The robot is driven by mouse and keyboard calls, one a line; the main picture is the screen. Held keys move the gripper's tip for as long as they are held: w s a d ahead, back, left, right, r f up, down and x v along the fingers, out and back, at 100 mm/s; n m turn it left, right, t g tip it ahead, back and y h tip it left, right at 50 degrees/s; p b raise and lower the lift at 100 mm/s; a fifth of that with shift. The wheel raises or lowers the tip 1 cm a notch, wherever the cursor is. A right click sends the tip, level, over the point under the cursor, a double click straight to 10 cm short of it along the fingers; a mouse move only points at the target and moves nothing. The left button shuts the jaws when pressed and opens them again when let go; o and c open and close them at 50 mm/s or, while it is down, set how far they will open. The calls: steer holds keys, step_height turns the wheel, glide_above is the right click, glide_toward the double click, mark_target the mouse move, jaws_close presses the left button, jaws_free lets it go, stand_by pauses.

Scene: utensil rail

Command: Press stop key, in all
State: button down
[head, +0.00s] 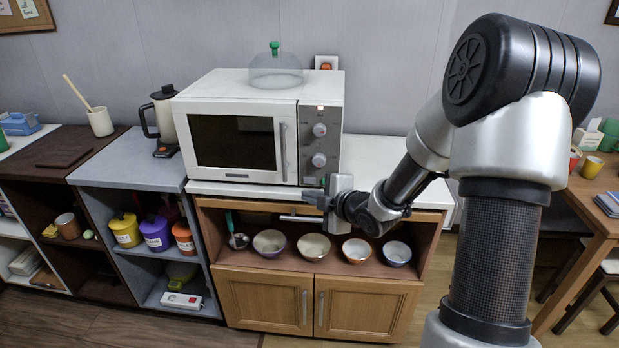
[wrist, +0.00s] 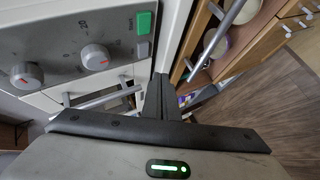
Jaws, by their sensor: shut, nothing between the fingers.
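The white microwave (head: 240,88) stands on the counter with its door shut. Its grey control panel (head: 319,118) carries two round knobs, and both show in the wrist view, one nearer (wrist: 95,57) and one farther (wrist: 25,75). At the panel's end in the wrist view are a green key (wrist: 145,22) and a smaller grey key (wrist: 143,49). My gripper (head: 312,200) is shut and empty, in front of the panel's lower end. Its fingertips (wrist: 161,82) appear close to the grey key; contact is not visible.
A glass dome with a green knob (head: 275,68) sits on the microwave. Several bowls (head: 313,246) stand on the shelf below the counter (head: 385,180). The counter right of the microwave looks clear behind my arm.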

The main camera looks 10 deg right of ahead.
mark_target(310, 181)
steer(key=shift+w+d, duration=0.25)
steer(key=shift+w, duration=0.55)
steer(key=shift+w+d, duration=0.2)
steer(key=shift+w, duration=0.55)
stand_by(0.9)
steer(key=shift+w+d, duration=0.15)
steer(key=shift+w, duration=0.25)
steer(key=shift+w+d, duration=0.15)
steer(key=shift+w, duration=0.25)
stand_by(0.5)
stand_by(0.3)
steer(key=shift+s+a+b, duration=0.25)
steer(key=shift+s+b, duration=0.25)
steer(key=shift+s, duration=0.35)
